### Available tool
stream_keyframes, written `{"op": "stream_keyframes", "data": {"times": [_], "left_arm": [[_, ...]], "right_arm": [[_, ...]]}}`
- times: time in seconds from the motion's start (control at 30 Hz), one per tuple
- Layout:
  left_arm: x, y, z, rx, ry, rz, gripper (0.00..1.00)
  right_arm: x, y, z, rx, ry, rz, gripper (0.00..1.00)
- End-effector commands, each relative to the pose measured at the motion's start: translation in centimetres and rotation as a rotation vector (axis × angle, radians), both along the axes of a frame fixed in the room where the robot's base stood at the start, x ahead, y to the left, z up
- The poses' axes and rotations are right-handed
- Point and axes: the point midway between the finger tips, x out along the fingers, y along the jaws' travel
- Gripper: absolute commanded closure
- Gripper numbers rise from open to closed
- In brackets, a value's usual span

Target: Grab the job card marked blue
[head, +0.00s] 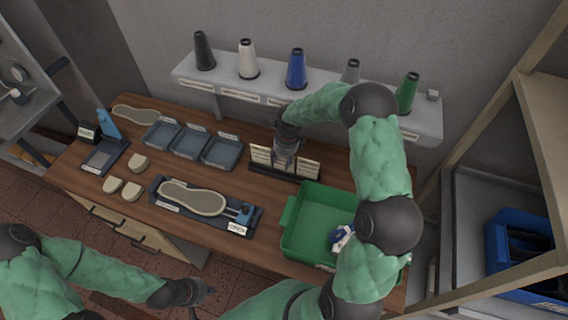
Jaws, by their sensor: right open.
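Several pale job cards (306,166) stand upright in a dark rack (297,178) toward the back of the wooden bench. The writing on them is too small to read, so I cannot tell which is marked blue. My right gripper (284,163) is open at the rack. It hides some of the middle cards, and I cannot tell whether it touches one. My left gripper (204,295) hangs low in front of the bench, away from the cards. Its fingers are too small to judge.
A green crate (290,214) with something blue and white inside stands right of the rack. A board with a shoe-shaped piece (193,198) lies in front; grey trays (220,152) sit left. A shelf with thread cones (297,68) runs behind. A wooden frame (535,95) stands right.

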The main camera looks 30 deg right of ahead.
Motion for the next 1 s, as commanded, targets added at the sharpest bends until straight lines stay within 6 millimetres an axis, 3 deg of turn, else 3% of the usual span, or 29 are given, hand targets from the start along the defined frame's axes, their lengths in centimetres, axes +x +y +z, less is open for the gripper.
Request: {"op": "stream_keyframes", "data": {"times": [0.13,0.4,0.57,0.6,1.0], "left_arm": [[0.0,0.0,-0.1,0.0,0.0,0.0,1.0],[0.0,0.0,0.0,0.0,0.0,0.0,1.0],[0.0,0.0,0.0,0.0,0.0,0.0,1.0],[0.0,0.0,-0.1,0.0,0.0,0.0,1.0],[0.0,0.0,0.0,0.0,0.0,0.0,1.0]], "right_arm": [[0.1,0.1,-1.5,0.0,0.001,0.0,0.54],[0.2,0.1,-1.7,-0.001,0.0,0.0,0.54],[0.2,0.1,-1.7,-0.001,0.0,0.0,0.97],[0.2,0.1,-1.7,-0.001,0.0,0.0,1.0],[0.2,0.1,-1.6,0.0,0.0,-0.001,1.0]]}}
